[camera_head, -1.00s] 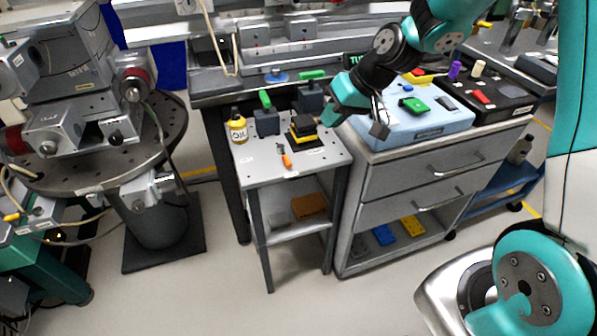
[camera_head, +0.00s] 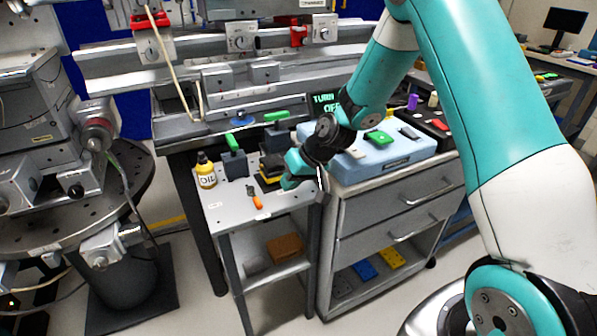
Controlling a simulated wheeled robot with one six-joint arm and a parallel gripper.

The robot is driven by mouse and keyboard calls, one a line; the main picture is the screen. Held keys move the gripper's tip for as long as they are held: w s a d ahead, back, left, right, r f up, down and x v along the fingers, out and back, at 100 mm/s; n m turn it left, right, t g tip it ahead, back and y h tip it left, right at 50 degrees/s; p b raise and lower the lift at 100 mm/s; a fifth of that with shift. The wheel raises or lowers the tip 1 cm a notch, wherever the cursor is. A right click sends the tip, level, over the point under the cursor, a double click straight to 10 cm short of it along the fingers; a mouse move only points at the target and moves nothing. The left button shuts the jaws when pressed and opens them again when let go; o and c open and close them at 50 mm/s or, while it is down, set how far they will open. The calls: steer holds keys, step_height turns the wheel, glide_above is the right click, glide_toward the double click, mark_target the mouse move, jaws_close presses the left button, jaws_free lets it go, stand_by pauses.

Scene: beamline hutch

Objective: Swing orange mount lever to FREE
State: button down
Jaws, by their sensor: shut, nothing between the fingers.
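An orange lever-like handle (camera_head: 256,201) with a dark end lies at the front of the small grey side table (camera_head: 222,212); I cannot read any FREE marking on it. Just behind it sits a black and yellow block (camera_head: 270,174). My gripper (camera_head: 321,184) is shut and empty, above the right edge of the side table. It is to the right of the orange handle and apart from it. My wrist partly covers the table's back right corner.
A yellow OIL bottle (camera_head: 206,171) stands at the table's left. Two grey blocks with green handles, one of them here (camera_head: 234,162), stand behind. A drawer cabinet (camera_head: 385,205) with a blue tray (camera_head: 372,165) is on the right. The table's front left is clear.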

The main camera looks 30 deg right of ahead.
mark_target(270, 205)
steer(key=a+f, duration=0.2)
steer(key=a, duration=0.1)
steer(key=w+a+f, duration=0.1)
steer(key=shift+a, duration=0.55)
steer(key=shift+s, duration=0.1)
